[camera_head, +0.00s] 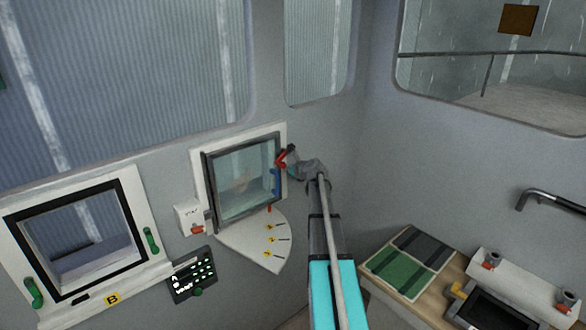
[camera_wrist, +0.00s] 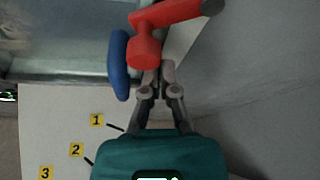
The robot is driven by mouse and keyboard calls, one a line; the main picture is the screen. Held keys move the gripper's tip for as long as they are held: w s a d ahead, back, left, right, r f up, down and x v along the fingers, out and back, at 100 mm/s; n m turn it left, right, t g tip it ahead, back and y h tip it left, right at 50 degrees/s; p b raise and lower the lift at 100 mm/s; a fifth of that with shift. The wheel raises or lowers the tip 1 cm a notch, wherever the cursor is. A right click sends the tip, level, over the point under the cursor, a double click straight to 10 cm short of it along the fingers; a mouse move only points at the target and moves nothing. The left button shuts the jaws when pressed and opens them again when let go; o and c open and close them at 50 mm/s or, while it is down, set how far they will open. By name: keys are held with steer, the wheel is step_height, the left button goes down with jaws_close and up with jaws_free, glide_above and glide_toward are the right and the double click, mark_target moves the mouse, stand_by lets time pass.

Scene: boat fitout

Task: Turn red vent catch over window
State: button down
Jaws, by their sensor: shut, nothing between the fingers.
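The red vent catch (camera_wrist: 172,14) is in the upper middle of the wrist view, with a rounded red hub and a bar running to the upper right with a dark end. In the head view the red catch (camera_head: 282,160) sits at the right edge of the small dark-framed vent window (camera_head: 207,190). My gripper (camera_wrist: 159,72) is shut and empty, its tips just below the red hub; I cannot tell whether they touch. In the head view my gripper (camera_head: 300,167) is right beside the catch and partly hidden by my arm.
A blue handle (camera_wrist: 118,66) stands just left of the catch, on the window. Below is a white fan-shaped plate (camera_head: 250,244) with numbered yellow tags. Left are a white box with a red knob (camera_head: 190,218) and a dark button panel (camera_head: 192,274). Bare wall lies to the right.

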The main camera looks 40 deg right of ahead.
steer(key=shift+f, duration=0.15)
steer(key=s, duration=0.9)
steer(key=shift+s+d, duration=0.25)
steer(key=shift+d, duration=0.05)
stand_by(0.6)
stand_by(0.6)
